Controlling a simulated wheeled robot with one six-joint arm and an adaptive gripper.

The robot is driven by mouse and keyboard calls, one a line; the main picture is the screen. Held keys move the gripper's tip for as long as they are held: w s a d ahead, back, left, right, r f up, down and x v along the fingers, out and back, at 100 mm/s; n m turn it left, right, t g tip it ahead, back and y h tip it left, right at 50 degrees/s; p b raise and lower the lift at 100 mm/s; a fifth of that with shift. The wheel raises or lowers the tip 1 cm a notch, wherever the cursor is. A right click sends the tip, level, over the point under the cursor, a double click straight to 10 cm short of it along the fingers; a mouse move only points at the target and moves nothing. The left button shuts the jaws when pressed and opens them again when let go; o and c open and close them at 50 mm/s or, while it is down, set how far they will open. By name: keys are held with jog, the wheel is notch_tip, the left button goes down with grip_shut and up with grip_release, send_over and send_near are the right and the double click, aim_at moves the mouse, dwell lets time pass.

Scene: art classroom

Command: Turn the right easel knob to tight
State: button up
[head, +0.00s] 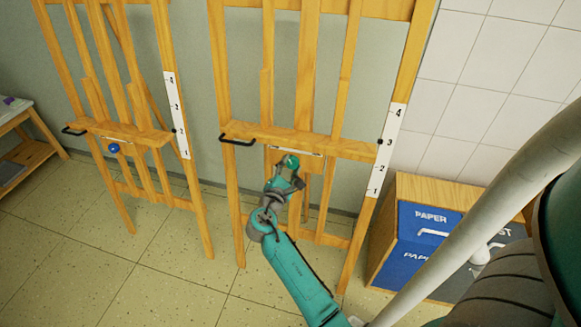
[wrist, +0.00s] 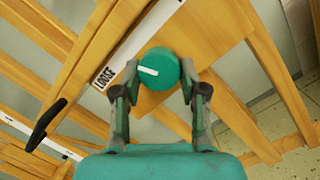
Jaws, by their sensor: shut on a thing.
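The right easel knob (wrist: 159,68) is round and green with a white pointer line. In the wrist view the pointer lies toward the left side of the knob. My gripper (wrist: 160,82) has one finger on each side of the knob and is shut on it. In the head view the knob (head: 291,161) shows at the tip of my gripper (head: 286,174), in front of the right easel (head: 340,147), below its ledge. A white label strip (wrist: 135,42) beside the knob reads "LOOSE" at its left end; its other end is cut off by the frame.
The left easel (head: 160,136) has a blue knob (head: 114,148). Black handles (head: 238,141) stick out at the left ends of both ledges. A blue-fronted paper bin cabinet (head: 412,243) stands right of the right easel. A low wooden table (head: 45,130) is at far left. The floor in front is clear.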

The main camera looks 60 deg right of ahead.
jog(key=m+g, duration=0.1)
jog(key=m, duration=0.4)
jog(key=shift+r, duration=0.1)
jog(key=m, duration=0.4)
jog(key=shift+w+g+y, duration=0.1)
jog(key=shift+g+y, duration=0.3)
jog(key=m, duration=0.4)
jog(key=shift+r+m, duration=0.2)
jog(key=shift+m, duration=0.1)
jog(key=shift+r+m+g+y, duration=0.1)
jog(key=shift+m+g+y, duration=0.35)
jog(key=shift+m, duration=1.55)
jog(key=o, duration=1.1)
jog(key=shift+o, duration=0.2)
